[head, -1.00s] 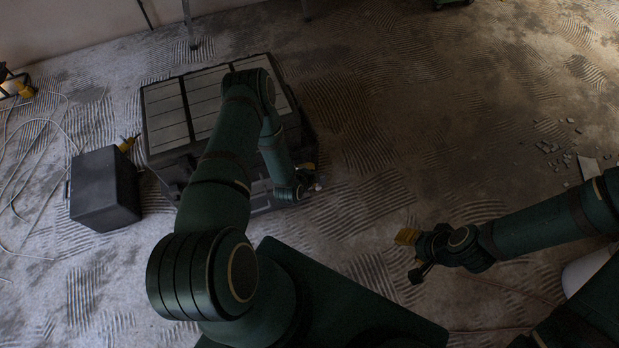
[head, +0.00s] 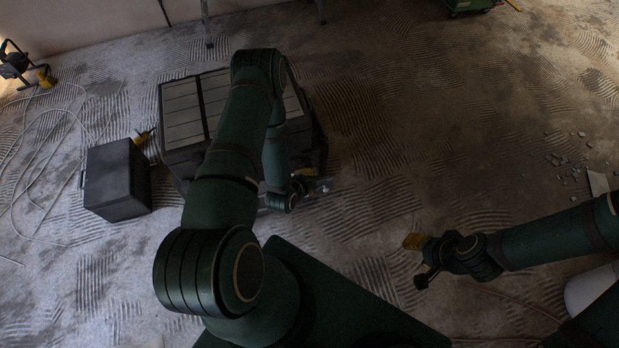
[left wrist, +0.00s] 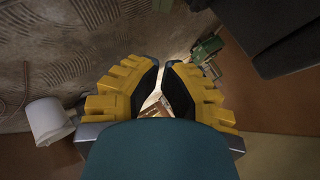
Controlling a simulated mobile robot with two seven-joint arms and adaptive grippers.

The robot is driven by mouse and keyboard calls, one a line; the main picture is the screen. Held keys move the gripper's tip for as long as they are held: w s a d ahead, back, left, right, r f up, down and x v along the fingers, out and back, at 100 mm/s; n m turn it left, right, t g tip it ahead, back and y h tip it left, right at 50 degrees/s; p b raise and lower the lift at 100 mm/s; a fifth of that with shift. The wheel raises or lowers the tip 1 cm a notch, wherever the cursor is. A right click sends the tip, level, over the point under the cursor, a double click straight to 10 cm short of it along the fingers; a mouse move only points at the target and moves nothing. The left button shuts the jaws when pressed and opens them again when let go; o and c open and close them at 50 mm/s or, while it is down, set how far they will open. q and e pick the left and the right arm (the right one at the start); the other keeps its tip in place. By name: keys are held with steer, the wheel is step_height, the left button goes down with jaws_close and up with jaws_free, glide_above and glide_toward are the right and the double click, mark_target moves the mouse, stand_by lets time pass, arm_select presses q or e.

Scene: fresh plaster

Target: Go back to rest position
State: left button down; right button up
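My left arm reaches forward in the head view, over a large dark case with a grey slatted top (head: 182,103). My left gripper (head: 322,186) is small and dim there, beside the case's right edge. In the left wrist view its two yellow fingers (left wrist: 161,66) lean towards each other, with a narrow gap between the tips and nothing clearly held. My right arm comes in from the right edge. My right gripper (head: 412,242) hangs above bare floor, with yellow showing at its end; its finger gap cannot be made out.
A smaller black box (head: 115,180) stands left of the case. A cable (head: 45,150) and work lamp (head: 15,62) lie far left. A white cylinder (head: 588,288) is below my right arm. Rubble (head: 562,165) lies at right. The middle floor is clear.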

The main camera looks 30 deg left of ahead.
stand_by(0.3)
arm_select(q)
steer(key=s+d+r+n+g+h, duration=0.2)
steer(key=s+d+r+n+g, duration=0.2)
steer(key=d+r+n, duration=0.2)
steer(key=s+d+r+n+g+h, duration=0.2)
steer(key=s+d+r+n+g, duration=0.2)
steer(key=d+r, duration=0.4)
steer(key=s+d+n, duration=0.1)
steer(key=d+n, duration=0.1)
steer(key=d, duration=0.1)
steer(key=shift+r, duration=0.4)
steer(key=shift+s, duration=0.1)
